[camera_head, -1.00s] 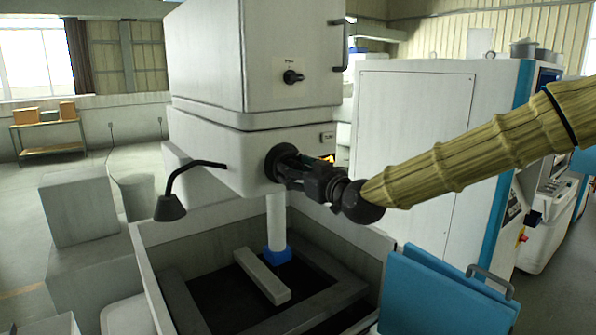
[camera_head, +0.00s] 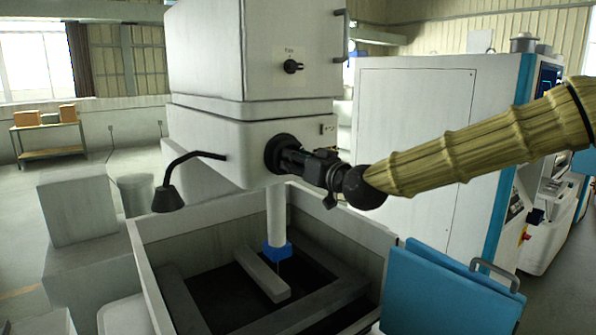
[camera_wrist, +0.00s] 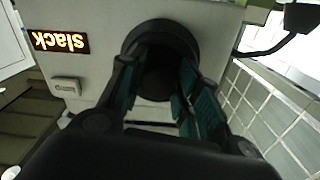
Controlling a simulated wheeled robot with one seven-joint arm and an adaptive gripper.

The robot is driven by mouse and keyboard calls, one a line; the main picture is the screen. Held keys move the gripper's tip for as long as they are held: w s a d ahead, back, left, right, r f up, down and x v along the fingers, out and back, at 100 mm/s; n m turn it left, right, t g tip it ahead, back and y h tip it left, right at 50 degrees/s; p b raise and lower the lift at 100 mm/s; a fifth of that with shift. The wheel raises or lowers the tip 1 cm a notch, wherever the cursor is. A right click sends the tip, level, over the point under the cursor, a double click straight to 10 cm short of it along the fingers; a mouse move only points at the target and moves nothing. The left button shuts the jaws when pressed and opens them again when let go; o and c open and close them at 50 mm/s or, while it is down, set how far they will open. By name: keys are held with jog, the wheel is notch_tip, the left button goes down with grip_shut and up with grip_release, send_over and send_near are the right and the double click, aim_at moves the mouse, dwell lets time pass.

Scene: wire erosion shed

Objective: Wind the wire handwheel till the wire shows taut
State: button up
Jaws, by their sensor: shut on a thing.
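The black wire handwheel (camera_head: 280,152) sits on the front of the white machine head. My gripper (camera_head: 292,160) is shut on it, with the yellow-sleeved arm reaching in from the right. In the wrist view the dark round handwheel (camera_wrist: 160,62) lies between the green-padded fingers of my gripper (camera_wrist: 160,95). A lit display (camera_wrist: 60,42) beside it reads "slack", upside down in that view. In the head view the display is hidden behind my gripper. The wire (camera_head: 279,268) shows faintly below the blue nozzle (camera_head: 277,251).
An open tank (camera_head: 150,262) with a grey frame and bar lies below the head. A black lamp (camera_head: 168,198) juts out at left. A blue panel with a handle (camera_head: 440,290) stands front right. A large white cabinet (camera_head: 415,150) stands behind the arm.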

jog(key=shift+m+b, duration=1.45)
jog(key=shift+m, duration=0.45)
jog(key=o, duration=1)
jog(key=shift+o, duration=0.2)
jog(key=v, duration=1.2)
